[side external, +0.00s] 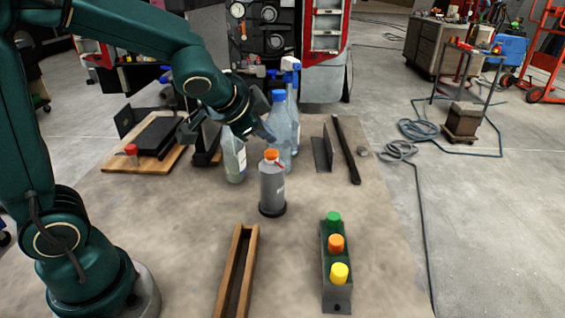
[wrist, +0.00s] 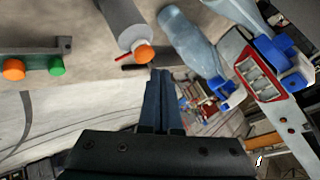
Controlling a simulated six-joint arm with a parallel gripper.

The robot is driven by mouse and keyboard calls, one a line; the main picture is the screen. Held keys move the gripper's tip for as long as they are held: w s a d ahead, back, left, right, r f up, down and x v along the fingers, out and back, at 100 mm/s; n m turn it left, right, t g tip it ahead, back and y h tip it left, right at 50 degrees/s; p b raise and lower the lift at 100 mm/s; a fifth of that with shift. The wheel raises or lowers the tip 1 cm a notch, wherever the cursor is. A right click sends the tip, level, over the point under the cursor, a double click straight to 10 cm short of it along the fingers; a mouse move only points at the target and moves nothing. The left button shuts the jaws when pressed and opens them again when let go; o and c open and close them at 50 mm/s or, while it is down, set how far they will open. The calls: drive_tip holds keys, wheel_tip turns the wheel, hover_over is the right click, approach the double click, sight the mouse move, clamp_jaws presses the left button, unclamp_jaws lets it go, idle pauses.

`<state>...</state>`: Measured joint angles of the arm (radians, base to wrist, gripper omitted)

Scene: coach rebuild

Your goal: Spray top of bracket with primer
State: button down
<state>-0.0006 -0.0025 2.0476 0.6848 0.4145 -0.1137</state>
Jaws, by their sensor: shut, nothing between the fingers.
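A grey spray can (side external: 272,190) with an orange nozzle and a red tip stands upright on the table in the side view. It also shows in the wrist view (wrist: 117,18), its orange nozzle just ahead of my fingertips. My gripper (side external: 264,132) is shut and empty, above and behind the can, apart from it as far as I can tell. Its closed fingers show in the wrist view (wrist: 160,80). A dark bracket-like piece (side external: 158,137) with a flat top lies on a wooden board (side external: 118,163) at the left. Another dark angled piece (side external: 322,153) stands right of the bottles. Which one is the bracket, I cannot tell.
Clear bottles (side external: 280,125) with blue tops stand close behind the can. A small red-capped jar (side external: 131,155) sits on the board. A dark rack (side external: 329,285) with green, orange and yellow caps and a wooden channel (side external: 238,270) lie in front.

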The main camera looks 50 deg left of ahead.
sight(267, 156)
drive_tip(key=shift+r, duration=2.4)
drive_tip(key=s+d+f+n+g+h, duration=0.1)
drive_tip(key=s+d+f+n, duration=0.1)
drive_tip(key=s, duration=0.7)
drive_tip(key=s+d+f+n+g+h, duration=0.2)
drive_tip(key=s+d+f, duration=0.1)
drive_tip(key=s, duration=0.6)
drive_tip(key=shift+d+f+n, duration=0.25)
drive_tip(key=shift+d+n, duration=0.15)
drive_tip(key=shift+d, duration=0.3)
